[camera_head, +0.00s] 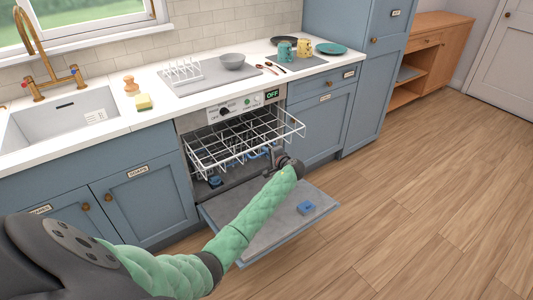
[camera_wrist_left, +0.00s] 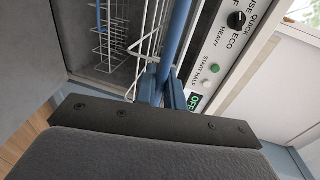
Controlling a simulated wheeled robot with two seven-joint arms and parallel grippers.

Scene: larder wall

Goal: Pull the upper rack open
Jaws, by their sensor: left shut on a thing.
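The upper rack (camera_head: 232,142) is a white wire basket standing out of the dishwasher front, above the lowered door (camera_head: 265,225). My left gripper (camera_head: 277,155) is at the rack's front right, partly hidden by its own wrist. In the left wrist view its fingers (camera_wrist_left: 163,92) are shut on a blue bar (camera_wrist_left: 177,38) that runs along the rack's front; white rack wires (camera_wrist_left: 125,35) show beside it. My right gripper is in neither view.
The control panel (camera_head: 238,106) lies just above the rack. A blue tablet-like block (camera_head: 306,208) is on the open door. Blue cabinets (camera_head: 143,198) flank the dishwasher. The wooden floor (camera_head: 420,200) to the right is clear.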

